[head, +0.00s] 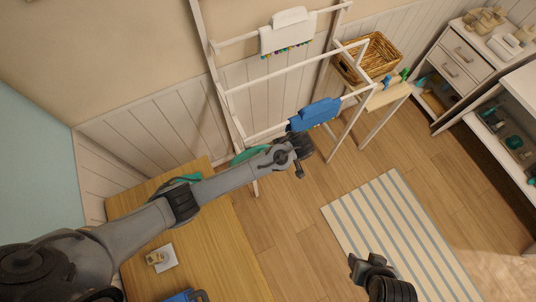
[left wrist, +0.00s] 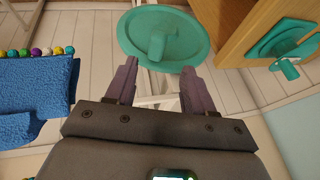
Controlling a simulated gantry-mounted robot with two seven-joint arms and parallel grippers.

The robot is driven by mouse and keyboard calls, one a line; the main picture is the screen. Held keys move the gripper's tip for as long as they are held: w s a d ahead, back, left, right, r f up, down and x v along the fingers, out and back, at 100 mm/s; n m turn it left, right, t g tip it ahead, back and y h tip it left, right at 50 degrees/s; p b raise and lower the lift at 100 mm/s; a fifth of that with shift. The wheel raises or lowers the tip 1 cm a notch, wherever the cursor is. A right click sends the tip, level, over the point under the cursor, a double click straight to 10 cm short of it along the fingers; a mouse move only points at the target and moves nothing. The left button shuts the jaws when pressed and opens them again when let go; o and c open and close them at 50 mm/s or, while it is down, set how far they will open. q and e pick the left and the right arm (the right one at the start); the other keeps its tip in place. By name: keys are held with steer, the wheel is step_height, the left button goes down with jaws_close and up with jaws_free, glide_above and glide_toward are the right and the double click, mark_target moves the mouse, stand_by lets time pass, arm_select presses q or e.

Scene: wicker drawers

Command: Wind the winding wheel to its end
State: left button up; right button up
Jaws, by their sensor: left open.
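A teal round wheel with a knob (left wrist: 158,45) is at the top middle of the left wrist view, just beyond my left gripper's fingertips. A part of it (head: 250,154) shows behind my left arm in the head view. A second teal disc with a knob (left wrist: 283,42) is on the wooden table's side; its edge (head: 190,178) shows in the head view. I cannot tell which one is the winding wheel. My left gripper (left wrist: 160,75) is open and empty, its fingers apart below the first wheel. My right gripper (head: 358,264) is low in the head view, its fingers unclear.
A white drying rack (head: 290,72) holds a blue towel (head: 314,114) close to my left gripper. A wooden table (head: 228,250) lies under my left arm. A wicker basket (head: 380,58) and white shelves are at the right. A striped rug (head: 395,235) covers open floor.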

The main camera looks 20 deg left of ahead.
arm_select(q)
steer(key=shift+v, duration=1.4)
